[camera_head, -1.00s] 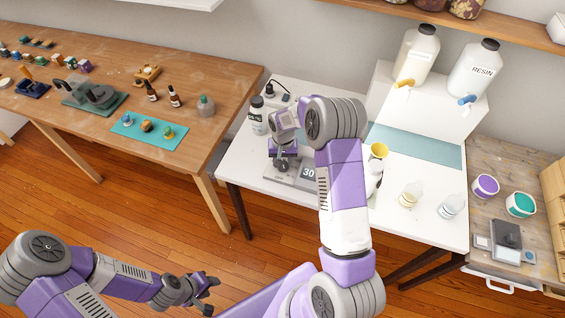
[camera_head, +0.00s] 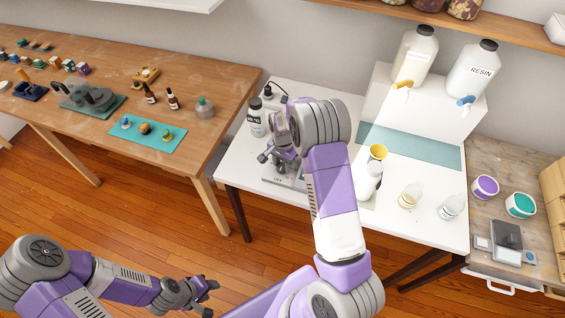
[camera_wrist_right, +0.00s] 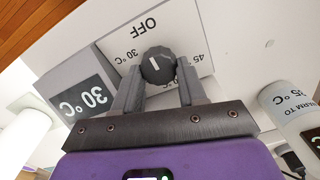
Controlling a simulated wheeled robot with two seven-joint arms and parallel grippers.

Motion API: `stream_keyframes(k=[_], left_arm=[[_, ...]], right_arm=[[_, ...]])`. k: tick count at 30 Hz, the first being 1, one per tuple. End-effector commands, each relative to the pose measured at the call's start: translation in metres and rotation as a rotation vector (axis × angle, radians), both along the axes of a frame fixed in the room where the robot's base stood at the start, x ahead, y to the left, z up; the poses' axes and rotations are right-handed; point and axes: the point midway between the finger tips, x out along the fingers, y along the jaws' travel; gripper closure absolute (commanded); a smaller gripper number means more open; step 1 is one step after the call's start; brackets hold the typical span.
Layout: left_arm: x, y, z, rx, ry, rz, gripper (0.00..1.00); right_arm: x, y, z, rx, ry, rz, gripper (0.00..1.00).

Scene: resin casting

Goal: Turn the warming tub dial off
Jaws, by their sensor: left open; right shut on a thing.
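The warming tub's control panel (camera_head: 282,184) is on the white table, largely hidden by my right arm. In the right wrist view its dark round dial (camera_wrist_right: 158,66) has a white mark. Printed labels OFF (camera_wrist_right: 138,27), 30 °C and 45 surround it, upside down in this view. The mark lies roughly towards the OFF side; the exact setting is hard to tell. A grey display (camera_wrist_right: 83,98) reads 30 °C. My right gripper (camera_wrist_right: 159,75) is shut on the dial, one finger on each side. My left gripper (camera_head: 206,290) is open and empty above the floor.
A white bottle with a dark cap (camera_head: 256,118) stands just left of my right gripper. Large resin jugs (camera_head: 474,72) are on the raised stand behind.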

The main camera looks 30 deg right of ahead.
Motion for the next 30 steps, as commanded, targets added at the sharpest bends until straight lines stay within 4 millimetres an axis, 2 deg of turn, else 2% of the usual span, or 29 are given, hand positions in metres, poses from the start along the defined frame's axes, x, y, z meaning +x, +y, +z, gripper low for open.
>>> stream_keyframes(k=[13,14,18,26,30], left_arm=[[0.0,0.0,0.0,0.0,0.0,0.0,0.57],[0.0,0.0,0.0,0.0,0.0,0.0,0.57],[0.0,0.0,0.0,0.0,0.0,0.0,0.57],[0.0,0.0,0.0,0.0,0.0,0.0,0.57],[0.0,0.0,0.002,0.0,0.0,0.0,0.57]], right_arm=[[0.0,0.0,0.0,0.0,-0.001,-0.012,0.89],[0.0,0.0,0.0,0.0,-0.001,-0.012,0.54],[0.0,0.0,0.0,0.0,-0.001,-0.011,0.33],[0.0,0.0,0.001,0.0,-0.001,-0.01,0.33],[0.001,0.0,0.012,-0.001,-0.004,-0.009,0.33]])
